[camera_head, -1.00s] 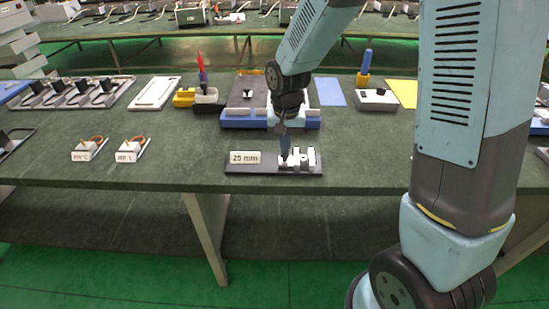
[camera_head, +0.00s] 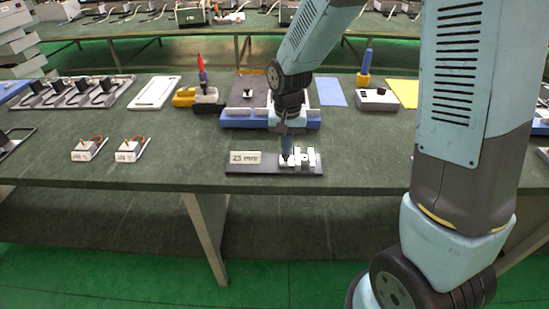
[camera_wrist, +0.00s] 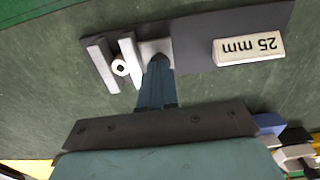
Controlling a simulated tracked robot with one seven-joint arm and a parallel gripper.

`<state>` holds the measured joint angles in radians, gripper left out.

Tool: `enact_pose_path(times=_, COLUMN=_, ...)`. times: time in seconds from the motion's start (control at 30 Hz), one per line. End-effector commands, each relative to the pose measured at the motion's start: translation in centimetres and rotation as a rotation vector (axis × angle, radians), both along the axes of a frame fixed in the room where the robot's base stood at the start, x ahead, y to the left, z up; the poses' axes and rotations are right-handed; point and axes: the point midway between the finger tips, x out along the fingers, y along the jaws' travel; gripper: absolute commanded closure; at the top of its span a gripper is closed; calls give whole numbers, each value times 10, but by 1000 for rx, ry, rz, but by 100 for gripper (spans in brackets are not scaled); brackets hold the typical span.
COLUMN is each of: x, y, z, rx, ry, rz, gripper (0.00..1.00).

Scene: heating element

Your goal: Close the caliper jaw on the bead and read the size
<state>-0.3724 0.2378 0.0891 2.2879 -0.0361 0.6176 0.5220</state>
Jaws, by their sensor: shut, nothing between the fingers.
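The caliper is a dark grey plate (camera_head: 237,169) near the table's front edge, also in the wrist view (camera_wrist: 198,40). A white label block reading "25 mm" (camera_wrist: 248,48) sits on one end. Two pale upright jaw bars, an outer jaw (camera_wrist: 102,65) and an inner jaw (camera_wrist: 131,60), stand at the other end. The small tan ring-like bead (camera_wrist: 119,67) lies between them, close to both; I cannot tell if both touch it. A pale block (camera_wrist: 150,47) adjoins the inner jaw. My gripper (camera_wrist: 160,61) is shut and empty, its tip at this block, partly hiding it. It also shows in the head view (camera_head: 287,152).
Two small labelled units (camera_head: 130,150) stand to the left on the table. A blue-based device (camera_head: 245,118) is behind the caliper, below my arm. A grey box with a knob (camera_head: 376,99) is behind to the right. The table right of the caliper is clear.

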Motion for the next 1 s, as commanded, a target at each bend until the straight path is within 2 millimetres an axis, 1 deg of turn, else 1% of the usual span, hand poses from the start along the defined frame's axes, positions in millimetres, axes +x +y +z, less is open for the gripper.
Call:
enact_pose_path(times=0.03, x=-3, y=-2, z=1, rx=-5, ry=9, rz=0, gripper=100)
enact_pose_path(times=0.6, x=0, y=0, z=41, rx=0, ry=-1, rz=-1, gripper=100)
enact_pose_path(times=1.0, x=0, y=0, z=65, rx=1, ry=-2, rz=-1, gripper=100)
